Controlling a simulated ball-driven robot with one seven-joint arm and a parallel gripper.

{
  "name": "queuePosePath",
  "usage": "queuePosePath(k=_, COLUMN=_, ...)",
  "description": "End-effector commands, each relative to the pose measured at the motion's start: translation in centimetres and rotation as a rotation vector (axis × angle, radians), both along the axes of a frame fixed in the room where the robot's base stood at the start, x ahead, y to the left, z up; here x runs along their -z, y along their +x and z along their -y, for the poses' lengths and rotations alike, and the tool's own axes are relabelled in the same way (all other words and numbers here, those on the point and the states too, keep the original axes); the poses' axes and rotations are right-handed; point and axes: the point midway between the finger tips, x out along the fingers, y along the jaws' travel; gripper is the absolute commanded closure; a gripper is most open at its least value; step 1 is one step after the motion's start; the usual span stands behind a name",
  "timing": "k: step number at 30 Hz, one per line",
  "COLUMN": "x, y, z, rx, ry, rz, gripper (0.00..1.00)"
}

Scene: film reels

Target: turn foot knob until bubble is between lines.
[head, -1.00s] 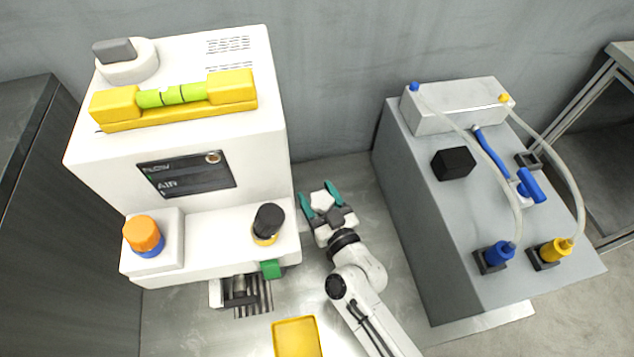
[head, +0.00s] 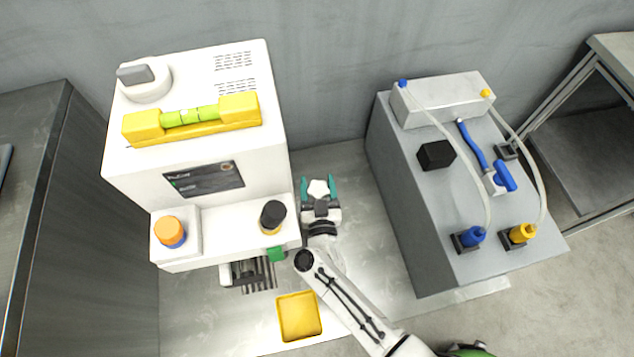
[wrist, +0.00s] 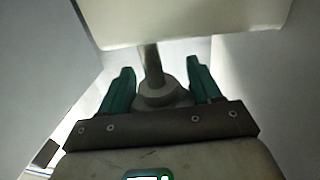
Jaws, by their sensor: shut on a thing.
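The white machine (head: 140,165) carries a yellow level (head: 240,112) with a green vial (head: 202,112) on top. A pale bubble patch shows near the vial's middle, but it is too small to place exactly against the lines. My gripper (head: 318,188) is low at the machine's right side. In the wrist view, the grey foot knob (wrist: 160,92) with its upright stem (wrist: 152,62) sits between the two teal fingers (wrist: 160,82), and my gripper is shut on it. In the head view, a pale angular shape shows between the fingers.
A grey cabinet (head: 400,190) with tubes, a blue plug (head: 473,236) and a yellow plug (head: 521,234) stands to the right. A yellow tray (head: 299,316) lies in front. A green block (head: 277,254) juts from the machine's front near my arm.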

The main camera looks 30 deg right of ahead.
Motion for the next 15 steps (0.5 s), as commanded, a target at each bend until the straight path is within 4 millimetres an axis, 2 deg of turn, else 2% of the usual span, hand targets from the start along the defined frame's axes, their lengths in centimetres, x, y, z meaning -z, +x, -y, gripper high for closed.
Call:
queuePosePath(k=11, x=0.36, y=-0.15, z=0.14, rx=0.008, ry=0.003, rz=-0.006, gripper=0.67)
queuePosePath(k=12, x=0.37, y=-0.15, z=0.15, rx=0.008, ry=0.003, rz=-0.006, gripper=0.36)
queuePosePath(k=15, x=0.34, y=-0.14, z=0.12, rx=0.007, ry=0.003, rz=-0.006, gripper=0.31)
